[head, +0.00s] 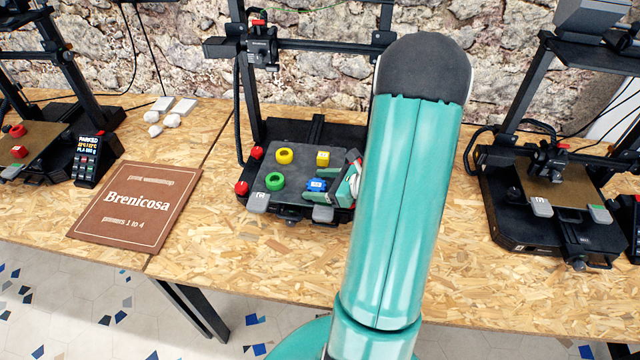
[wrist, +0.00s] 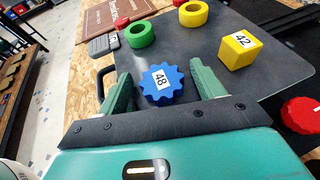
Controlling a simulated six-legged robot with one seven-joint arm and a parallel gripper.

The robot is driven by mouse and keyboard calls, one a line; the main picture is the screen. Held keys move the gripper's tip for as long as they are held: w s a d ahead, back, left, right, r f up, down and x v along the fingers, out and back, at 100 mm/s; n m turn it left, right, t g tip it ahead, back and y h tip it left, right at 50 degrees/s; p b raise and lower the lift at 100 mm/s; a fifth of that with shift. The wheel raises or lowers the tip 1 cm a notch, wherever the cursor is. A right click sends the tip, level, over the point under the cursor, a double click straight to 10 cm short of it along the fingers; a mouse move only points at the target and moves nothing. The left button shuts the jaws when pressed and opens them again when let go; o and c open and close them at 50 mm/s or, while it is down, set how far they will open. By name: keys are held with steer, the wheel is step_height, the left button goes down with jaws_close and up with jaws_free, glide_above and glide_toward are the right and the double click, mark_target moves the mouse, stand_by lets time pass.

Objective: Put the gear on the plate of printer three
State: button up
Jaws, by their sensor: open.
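A blue gear (head: 316,185) with a white label lies on the dark plate (head: 300,155) of the middle printer. In the wrist view the gear (wrist: 174,97) shows the label "48". My gripper (wrist: 161,74) is open, with one finger on each side of the gear; I cannot tell whether they touch it. In the head view my gripper (head: 330,183) is low over the plate's right front, partly hidden by my arm. The right printer has a tan plate (head: 568,193) with no part visible on it. I cannot read which printer is number three.
On the middle plate are a yellow ring (head: 284,156), a green ring (head: 275,181) and a yellow cube (head: 322,159) marked "42" in the wrist view. A left printer's plate (head: 38,138) carries a red part (head: 19,152). A brown sign (head: 137,205) lies on the bench.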

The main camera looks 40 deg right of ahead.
steer(key=shift+s+a+f, duration=0.25)
steer(key=shift+a+f, duration=0.05)
steer(key=shift+f, duration=0.4)
steer(key=shift+w+d+r, duration=0.1)
steer(key=shift+w+r, duration=0.05)
steer(key=shift+r, duration=0.35)
steer(key=r+v, duration=0.1)
steer(key=v, duration=1.1)
steer(key=w+a+r+n+g+y, duration=0.15)
steer(key=a+r+n+g, duration=0.25)
steer(key=a+n, duration=0.5)
steer(key=w+a+r+n+g, duration=0.2)
steer(key=a+r+n+g, duration=0.4)
steer(key=a, duration=0.6)
steer(key=s+a+r+n+t+h, duration=0.2)
steer(key=a+r+n+h, duration=0.4)
steer(key=a+n, duration=0.4)
steer(key=s+r+n, duration=0.1)
steer(key=n, duration=0.5)
steer(key=shift+s+r+t+h, duration=0.2)
steer(key=shift+s+t+h, duration=0.15)
steer(key=shift+t, duration=0.05)
steer(key=shift+d, duration=0.1)
